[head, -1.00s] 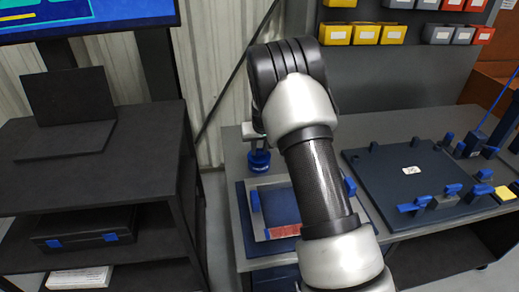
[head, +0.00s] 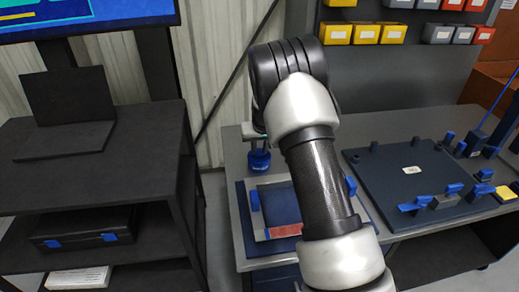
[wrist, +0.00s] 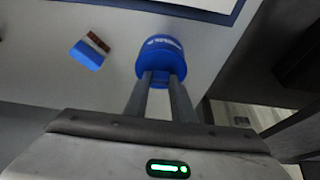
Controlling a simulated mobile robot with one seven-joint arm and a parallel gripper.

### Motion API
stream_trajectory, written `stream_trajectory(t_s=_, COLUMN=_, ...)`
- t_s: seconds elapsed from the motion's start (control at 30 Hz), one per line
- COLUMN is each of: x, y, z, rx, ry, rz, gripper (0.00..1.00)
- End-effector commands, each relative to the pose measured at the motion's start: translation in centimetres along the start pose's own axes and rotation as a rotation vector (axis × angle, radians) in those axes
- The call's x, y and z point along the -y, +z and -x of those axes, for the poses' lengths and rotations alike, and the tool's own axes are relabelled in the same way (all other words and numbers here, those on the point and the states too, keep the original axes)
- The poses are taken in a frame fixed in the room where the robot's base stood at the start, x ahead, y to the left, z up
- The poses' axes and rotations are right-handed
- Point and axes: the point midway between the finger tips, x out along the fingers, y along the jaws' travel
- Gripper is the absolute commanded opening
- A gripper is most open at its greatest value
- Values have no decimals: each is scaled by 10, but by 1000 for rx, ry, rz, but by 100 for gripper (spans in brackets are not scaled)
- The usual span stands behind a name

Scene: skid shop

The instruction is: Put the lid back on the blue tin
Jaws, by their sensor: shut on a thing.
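The blue tin (head: 259,164) stands at the back left corner of the grey bench, small and partly covered by my gripper in the head view. In the wrist view a round blue shape with pale lettering (wrist: 158,50) lies at my fingertips; I take it for the lid on or just over the tin. My gripper (wrist: 160,78) points down at it with its two fingers close together, shut on the lid. The lid's grip point and any gap between lid and tin are hidden.
A blue block with a brown and white top (wrist: 88,53) lies on the bench beside the tin. A framed dark blue tray (head: 275,205) is in front, partly behind my arm. A dark board (head: 385,170) with blue clamps is to the right. A black shelf (head: 70,180) stands left.

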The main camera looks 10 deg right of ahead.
Motion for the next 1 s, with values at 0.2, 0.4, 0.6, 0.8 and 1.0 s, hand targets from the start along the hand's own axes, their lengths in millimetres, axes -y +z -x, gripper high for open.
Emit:
stream_trajectory(t_s=0.2, x=0, y=0, z=0, rx=0, ry=0, rz=0, gripper=28)
stream_trajectory(t_s=0.4, x=0, y=0, z=0, rx=0, ry=0, rz=0, gripper=44)
stream_trajectory(t_s=0.6, x=0, y=0, z=0, rx=0, ry=0, rz=0, gripper=60)
stream_trajectory(t_s=0.8, x=0, y=0, z=0, rx=0, ry=0, rz=0, gripper=63)
stream_trajectory(t_s=1.0, x=0, y=-1, z=2, rx=0, ry=0, rz=0, gripper=63)
